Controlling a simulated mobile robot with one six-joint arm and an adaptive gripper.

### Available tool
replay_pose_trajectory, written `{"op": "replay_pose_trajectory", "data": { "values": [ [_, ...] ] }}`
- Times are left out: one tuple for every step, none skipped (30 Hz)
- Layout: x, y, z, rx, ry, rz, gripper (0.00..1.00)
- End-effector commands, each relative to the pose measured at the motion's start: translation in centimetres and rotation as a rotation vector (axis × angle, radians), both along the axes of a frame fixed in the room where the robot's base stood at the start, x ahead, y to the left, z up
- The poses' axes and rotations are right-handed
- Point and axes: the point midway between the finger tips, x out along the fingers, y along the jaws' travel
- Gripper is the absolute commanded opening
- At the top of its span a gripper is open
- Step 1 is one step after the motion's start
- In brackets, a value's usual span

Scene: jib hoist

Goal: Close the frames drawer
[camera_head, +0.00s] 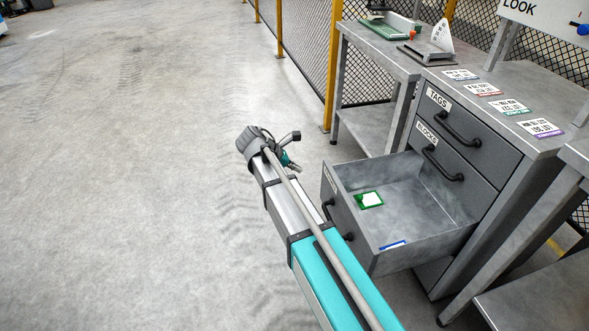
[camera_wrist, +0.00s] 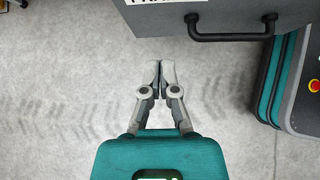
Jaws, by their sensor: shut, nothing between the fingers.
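The frames drawer (camera_head: 425,235) is the lowest drawer of the grey cabinet and stands pulled far out. A green-edged card (camera_head: 370,200) and a blue-edged card (camera_head: 393,245) lie inside it. In the wrist view the drawer front (camera_wrist: 235,20) crosses the top, with part of its label and its black bar handle (camera_wrist: 232,37). My gripper (camera_wrist: 160,65) is shut and empty, below and left of the handle in that picture, apart from it. In the head view my arm reaches out left of the drawer front, and the fingertips are hard to make out.
The tags drawer (camera_head: 470,125) and blocks drawer (camera_head: 455,160) above are shut. Several labelled cards (camera_head: 510,107) lie on the cabinet top. A side table (camera_head: 385,45) stands behind, beside a mesh fence with yellow posts (camera_head: 333,65). The floor (camera_head: 130,180) at left is clear.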

Motion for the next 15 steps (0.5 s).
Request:
{"op": "replay_pose_trajectory", "data": {
  "values": [
    [0.1, -0.4, -0.8, 0.0, 0.0, -0.001, 0.0],
    [0.1, -0.7, -1.0, 0.0, 0.0, -0.001, 0.0],
    [0.2, -1.0, -1.4, 0.0, 0.0, -0.003, 0.0],
    [0.3, -1.2, -1.6, 0.0, 0.0, -0.003, 0.0],
    [0.3, -1.5, -1.8, 0.0, 0.0, -0.003, 0.0],
    [0.4, -1.7, -2.1, 0.0, 0.0, -0.003, 0.0],
    [0.5, -1.9, -2.4, 0.0, 0.0, -0.001, 0.0],
    [0.5, -2.2, -2.6, 0.0, 0.0, -0.001, 0.0],
    [0.6, -2.5, -2.9, 0.0, 0.0, -0.001, 0.0],
    [0.7, -2.7, -3.1, 0.0, 0.0, -0.001, 0.0],
    [0.8, -2.9, -3.4, 0.0, 0.0, -0.001, 0.0],
    [0.8, -3.2, -3.7, 0.0, 0.0, -0.001, 0.0],
    [0.9, -3.5, -3.9, 0.0, -0.001, -0.002, 0.0],
    [0.9, -3.7, -4.2, 0.0, 0.0, -0.003, 0.0],
    [1.0, -4.0, -4.5, 0.0, 0.0, -0.003, 0.0]
  ]
}}
